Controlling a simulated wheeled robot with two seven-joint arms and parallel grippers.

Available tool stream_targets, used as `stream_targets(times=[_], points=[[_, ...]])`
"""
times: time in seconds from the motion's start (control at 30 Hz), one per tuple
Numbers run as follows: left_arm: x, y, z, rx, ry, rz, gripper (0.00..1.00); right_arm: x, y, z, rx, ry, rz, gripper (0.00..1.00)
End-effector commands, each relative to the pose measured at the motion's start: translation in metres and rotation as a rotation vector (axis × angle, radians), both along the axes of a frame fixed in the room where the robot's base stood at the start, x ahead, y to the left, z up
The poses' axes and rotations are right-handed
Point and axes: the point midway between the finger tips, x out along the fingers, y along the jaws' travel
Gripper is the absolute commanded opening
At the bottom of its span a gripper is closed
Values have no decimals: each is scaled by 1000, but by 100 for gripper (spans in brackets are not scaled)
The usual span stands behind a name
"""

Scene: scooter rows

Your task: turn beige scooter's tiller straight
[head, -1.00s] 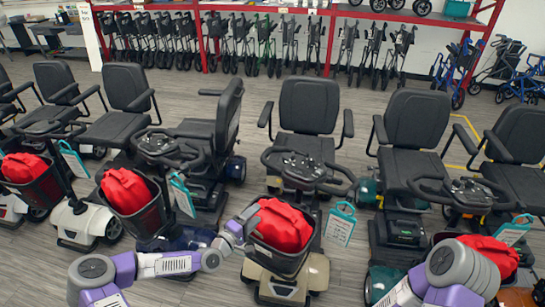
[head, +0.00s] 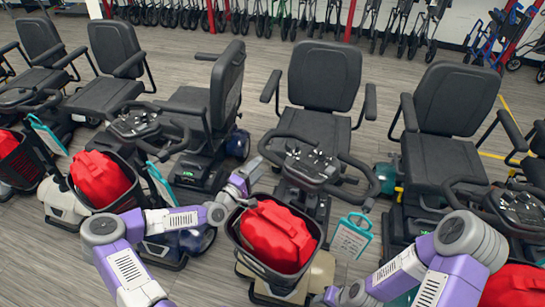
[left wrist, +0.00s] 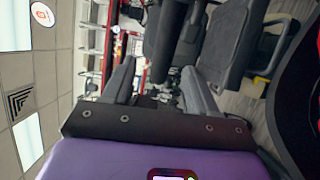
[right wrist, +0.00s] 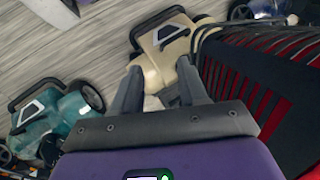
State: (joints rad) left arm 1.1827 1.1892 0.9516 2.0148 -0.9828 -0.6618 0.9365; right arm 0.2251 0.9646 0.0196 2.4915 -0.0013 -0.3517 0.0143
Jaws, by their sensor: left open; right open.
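The beige scooter (head: 320,268) stands in the middle of the head view, facing me, with a black seat behind. Its tiller (head: 310,165) has a black loop handlebar that slants, its right side lower in the picture. A dark front basket (head: 243,258) holds a red bag (head: 277,237). My left gripper (head: 254,170) is near the handlebar's left end; contact is unclear. My right gripper is low, at the head view's bottom edge. In the right wrist view it is open (right wrist: 157,80), before the beige front body (right wrist: 165,48).
Scooters stand close on both sides, one with a blue base (head: 180,243) at left and a teal one (right wrist: 50,120) in the right wrist view. A teal tag (head: 352,236) hangs right of the tiller. Walkers line the back wall. Grey floor shows between rows.

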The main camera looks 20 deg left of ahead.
Motion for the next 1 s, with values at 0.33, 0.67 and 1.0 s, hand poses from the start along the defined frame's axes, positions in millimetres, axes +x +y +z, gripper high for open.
stream_targets(times=[0.33, 0.67, 1.0], points=[[28, -13, -5, 0, -2, -3, 57, 0, 0, -11, 0, -1, 0, 43], [66, -28, -3, 1, -1, -1, 57, 1, 0, -16, 0, -1, 0, 43], [70, -29, -3, 0, 0, -1, 56, 1, 0, -16, 0, -1, 0, 43]])
